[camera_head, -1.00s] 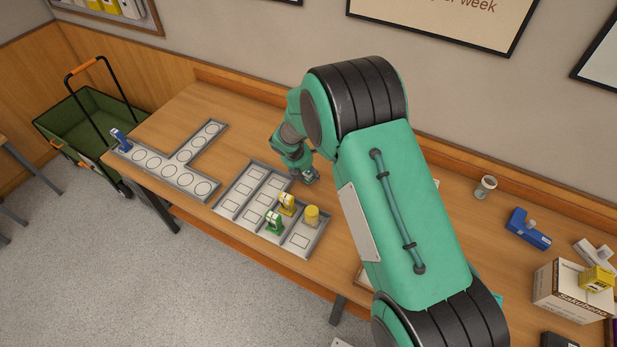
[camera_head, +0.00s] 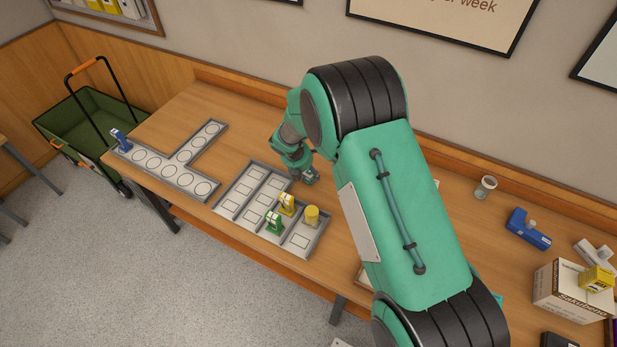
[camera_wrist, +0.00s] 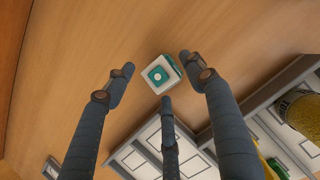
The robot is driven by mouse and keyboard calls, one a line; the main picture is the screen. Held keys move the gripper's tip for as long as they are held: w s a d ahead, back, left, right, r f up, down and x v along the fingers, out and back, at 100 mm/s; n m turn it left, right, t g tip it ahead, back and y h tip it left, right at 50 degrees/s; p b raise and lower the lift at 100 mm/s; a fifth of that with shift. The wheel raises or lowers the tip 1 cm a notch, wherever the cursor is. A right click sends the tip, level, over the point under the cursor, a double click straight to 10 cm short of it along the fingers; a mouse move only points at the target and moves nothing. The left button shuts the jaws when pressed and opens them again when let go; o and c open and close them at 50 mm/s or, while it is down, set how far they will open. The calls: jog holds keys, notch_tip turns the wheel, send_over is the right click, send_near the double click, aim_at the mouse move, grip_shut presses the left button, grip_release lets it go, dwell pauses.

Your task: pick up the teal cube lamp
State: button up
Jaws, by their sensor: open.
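The teal cube lamp (camera_wrist: 162,75) is a small white cube with teal faces and a pale round spot. In the wrist view it sits on the bare wooden table, between and just beyond my gripper's spread fingertips. My gripper (camera_wrist: 155,82) is open and empty, with dark fingers to the left, right and below the lamp in the picture. I see no finger clearly touching it. In the head view my gripper (camera_head: 308,177) is low over the table behind the grey compartment tray, and I cannot make out the lamp there.
The compartment tray (camera_head: 232,212) holds a yellow lamp (camera_head: 287,204), a green one (camera_head: 274,222) and a yellow cylinder (camera_head: 312,215). It lies close to my gripper. A T-shaped tray (camera_head: 187,157) with a blue item (camera_head: 121,140) is farther left. A jar (camera_head: 486,187) stands right.

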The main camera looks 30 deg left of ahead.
jog(key=p+v, duration=0.2)
jog(key=v, duration=1.1)
jog(key=shift+s+r, duration=0.15)
jog(key=shift+r, duration=0.2)
jog(key=shift+a+r+p, duration=0.1)
jog(key=shift+r+p, duration=0.1)
jog(key=shift+p, duration=0.8)
jog(key=shift+f, duration=0.35)
send_over(308, 172)
jog(key=s, duration=0.2)
jog(key=shift+a+f+b, duration=0.15)
jog(key=shift+f+b, duration=0.15)
jog(key=shift+f, duration=3.55)
jog(key=shift+b+x, duration=0.4)
jog(key=shift+x, duration=2.2)
